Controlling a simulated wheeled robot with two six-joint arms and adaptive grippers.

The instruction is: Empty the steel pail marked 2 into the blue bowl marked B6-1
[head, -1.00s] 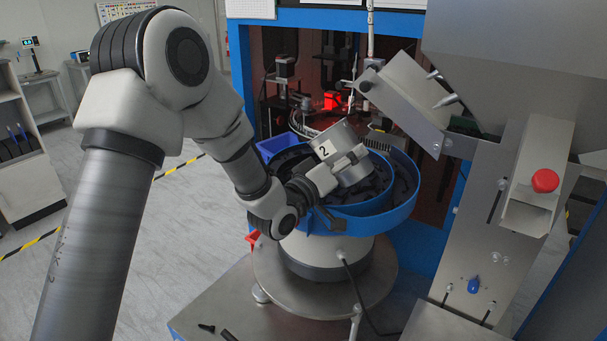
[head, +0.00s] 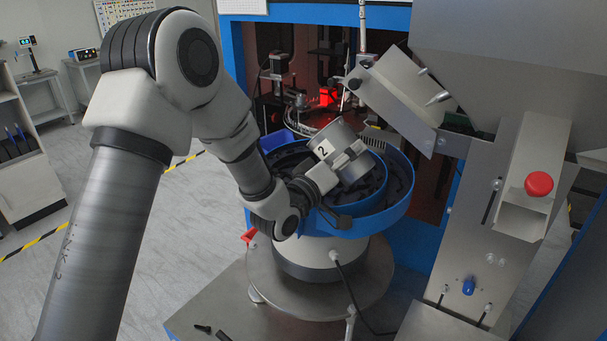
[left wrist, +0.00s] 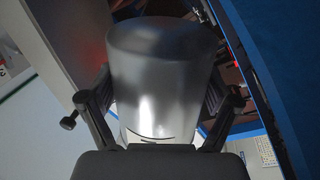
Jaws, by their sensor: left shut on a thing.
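The steel pail marked 2 (head: 351,170) is held tilted over the blue bowl (head: 407,194) in the head view. Its upper end leans to the left and its mouth is not visible. My left gripper (head: 345,164) is shut on the pail's side. In the left wrist view the pail (left wrist: 162,85) fills the middle, between the two fingers of my left gripper (left wrist: 158,110). The bowl has spiral tracks inside, with dark parts lying in it. No B6-1 mark is legible. My right gripper is not in view.
The bowl stands on a white drum base (head: 318,262) on a round steel plate (head: 262,278). A steel chute with a red button (head: 539,184) stands close on the right. A blue-framed cabinet (head: 232,70) is behind. Small dark items (head: 203,329) lie on the front table.

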